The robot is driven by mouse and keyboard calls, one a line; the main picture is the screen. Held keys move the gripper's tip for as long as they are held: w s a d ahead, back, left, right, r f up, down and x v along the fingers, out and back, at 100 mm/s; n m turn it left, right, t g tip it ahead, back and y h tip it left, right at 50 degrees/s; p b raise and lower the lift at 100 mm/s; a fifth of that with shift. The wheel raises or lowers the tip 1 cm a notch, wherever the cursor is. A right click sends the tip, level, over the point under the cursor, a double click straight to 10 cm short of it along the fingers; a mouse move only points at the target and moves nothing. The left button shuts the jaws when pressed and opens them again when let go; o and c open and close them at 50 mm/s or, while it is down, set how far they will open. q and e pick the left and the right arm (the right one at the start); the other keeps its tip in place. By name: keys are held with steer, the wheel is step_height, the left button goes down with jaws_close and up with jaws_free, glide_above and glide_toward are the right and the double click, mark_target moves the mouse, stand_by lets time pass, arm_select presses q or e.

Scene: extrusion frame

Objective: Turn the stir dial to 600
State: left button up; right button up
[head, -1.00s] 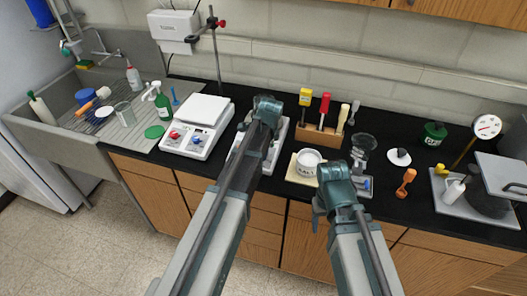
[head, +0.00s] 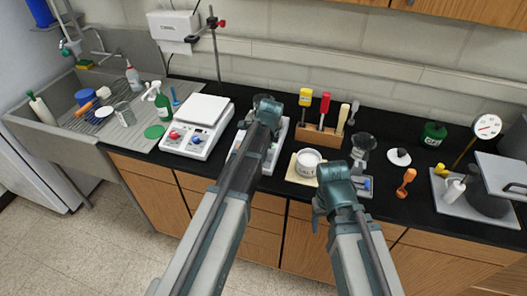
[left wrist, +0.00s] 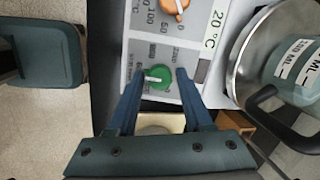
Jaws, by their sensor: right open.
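The green dial (left wrist: 160,79) with a white pointer is on a light grey control panel (left wrist: 137,44), in the left wrist view. The pointer lies toward the left of that picture; the surrounding numbers are partly hidden, so its setting is unclear. My left gripper (left wrist: 160,73) has one finger on each side of the dial; whether they touch it I cannot tell. In the head view my left arm covers most of this device (head: 279,134). My right gripper (head: 318,222) is open and empty, in front of the counter.
An orange dial (left wrist: 175,5) and a 20 °C label are on the same panel. A white device (head: 197,127) with red and blue knobs is left of my left arm. A tool block (head: 318,137) stands behind my right arm.

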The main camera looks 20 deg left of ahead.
arm_select(q)
steer(key=shift+o, duration=0.8)
steer(key=shift+r, duration=0.1)
steer(key=p+v, duration=1.3)
steer(key=shift+r, duration=0.3)
steer(key=s+d+f+n+g+b, duration=0.1)
steer(key=s+d+f+n+b, duration=0.4)
steer(key=s+f+b, duration=0.3)
steer(key=s+d+f+n+g+b, duration=0.1)
steer(key=s+d+f+n+b, duration=0.5)
steer(key=s, duration=0.7)
step_height(320, 180, down, 3)
steer(key=shift+s+r+b, duration=0.1)
steer(key=shift+s+b, duration=0.15)
steer(key=shift+b, duration=0.75)
